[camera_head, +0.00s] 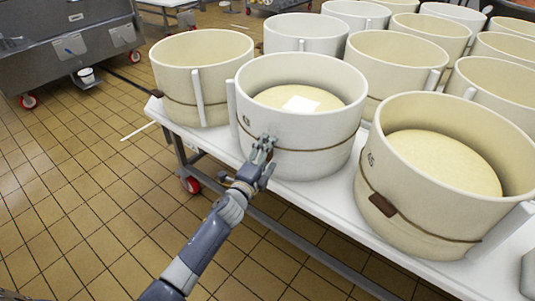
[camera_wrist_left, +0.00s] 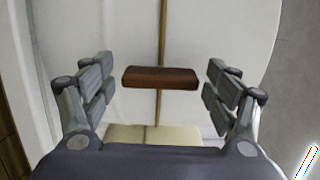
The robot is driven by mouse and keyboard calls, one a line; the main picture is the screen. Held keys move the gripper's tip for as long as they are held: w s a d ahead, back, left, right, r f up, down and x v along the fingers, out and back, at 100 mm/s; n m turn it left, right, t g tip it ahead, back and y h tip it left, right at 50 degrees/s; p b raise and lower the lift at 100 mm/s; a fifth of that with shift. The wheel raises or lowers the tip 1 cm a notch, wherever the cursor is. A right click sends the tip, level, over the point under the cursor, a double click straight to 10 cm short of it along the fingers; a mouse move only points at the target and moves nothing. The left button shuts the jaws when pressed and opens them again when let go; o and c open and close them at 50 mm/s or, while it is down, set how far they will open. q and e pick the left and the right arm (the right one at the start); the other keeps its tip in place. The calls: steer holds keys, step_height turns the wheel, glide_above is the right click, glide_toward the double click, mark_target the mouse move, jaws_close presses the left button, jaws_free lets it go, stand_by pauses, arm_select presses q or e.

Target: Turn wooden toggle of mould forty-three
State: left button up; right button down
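The middle front mould (camera_head: 310,150) is a white round tub with a brown cord around it and a pale mass inside with a white sheet on top. Its number is too small to read surely. My left gripper (camera_head: 264,146) is at its front wall and hides the toggle in the head view. In the left wrist view, the reddish-brown wooden toggle (camera_wrist_left: 160,78) lies crosswise over the cord (camera_wrist_left: 161,30), between the open fingers of my left gripper (camera_wrist_left: 158,85). A gap shows on both sides, so no finger touches it. My right gripper is not seen.
A cream mould (camera_head: 440,190) with its own brown toggle (camera_head: 382,205) stands close on the right, and another mould (camera_head: 200,80) on the left. Several more stand behind on the white table (camera_head: 215,140). Tiled floor (camera_head: 90,200) is clear in front.

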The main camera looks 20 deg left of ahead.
arm_select(q)
steer(key=shift+s, duration=0.15)
steer(key=s+a, duration=0.1)
steer(key=s, duration=1)
steer(key=shift+s+a, duration=0.35)
steer(key=shift+a, duration=0.05)
